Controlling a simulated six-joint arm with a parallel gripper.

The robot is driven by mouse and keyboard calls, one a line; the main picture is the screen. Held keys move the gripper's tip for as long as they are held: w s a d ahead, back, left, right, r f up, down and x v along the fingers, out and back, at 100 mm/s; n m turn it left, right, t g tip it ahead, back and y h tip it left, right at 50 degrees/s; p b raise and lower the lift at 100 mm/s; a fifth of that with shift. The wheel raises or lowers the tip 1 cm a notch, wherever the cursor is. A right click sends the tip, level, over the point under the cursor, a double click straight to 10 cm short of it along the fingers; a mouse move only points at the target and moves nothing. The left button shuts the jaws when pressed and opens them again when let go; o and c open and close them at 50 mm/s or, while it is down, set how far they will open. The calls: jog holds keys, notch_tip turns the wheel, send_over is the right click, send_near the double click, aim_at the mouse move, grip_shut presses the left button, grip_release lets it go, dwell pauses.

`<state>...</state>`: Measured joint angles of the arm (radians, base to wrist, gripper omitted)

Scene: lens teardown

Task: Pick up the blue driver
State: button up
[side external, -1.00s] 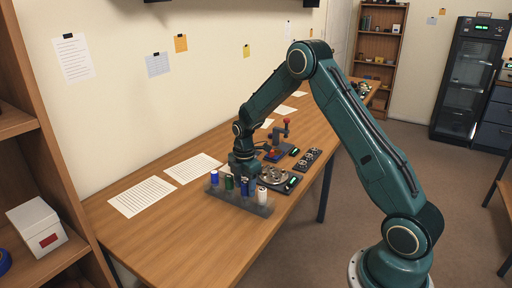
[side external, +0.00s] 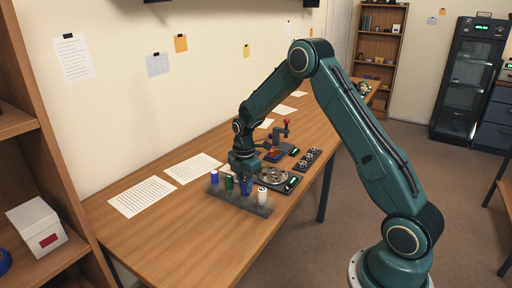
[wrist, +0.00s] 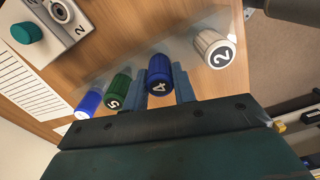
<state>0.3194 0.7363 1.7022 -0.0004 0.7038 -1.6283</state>
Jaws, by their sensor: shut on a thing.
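My gripper (wrist: 160,86) is shut on a dark blue driver (wrist: 159,72), with one finger on each side of its handle. The end of the handle carries a 4. In the side view the gripper (side external: 244,174) is over the rack, and the same driver (side external: 245,187) shows just below it. A second, brighter blue driver (wrist: 89,102) stands at the left end of the row, also seen in the side view (side external: 213,177). I cannot tell whether the held driver's lower end is still in the rack.
A round fixture (side external: 273,176) stands behind. Paper sheets (side external: 142,197) lie left on the bare wooden table.

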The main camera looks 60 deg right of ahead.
notch_tip(320, 180, up, 19)
jog(key=shift+r, duration=0.2)
dwell(0.4)
jog(key=shift+d+f, duration=0.1)
jog(key=shift+f, duration=0.05)
dwell(0.4)
jog(key=s+d+f+m, duration=0.1)
jog(key=d+f+m, duration=0.5)
jog(key=m, duration=0.5)
jog(key=s+d+f+m, duration=0.2)
jog(key=d+f+m, duration=0.4)
jog(key=d+m, duration=0.3)
jog(key=shift+s+d+f+m, duration=0.15)
jog(key=shift+s+d+m, duration=0.2)
jog(key=shift+m, duration=0.55)
jog(key=shift+n, duration=0.3)
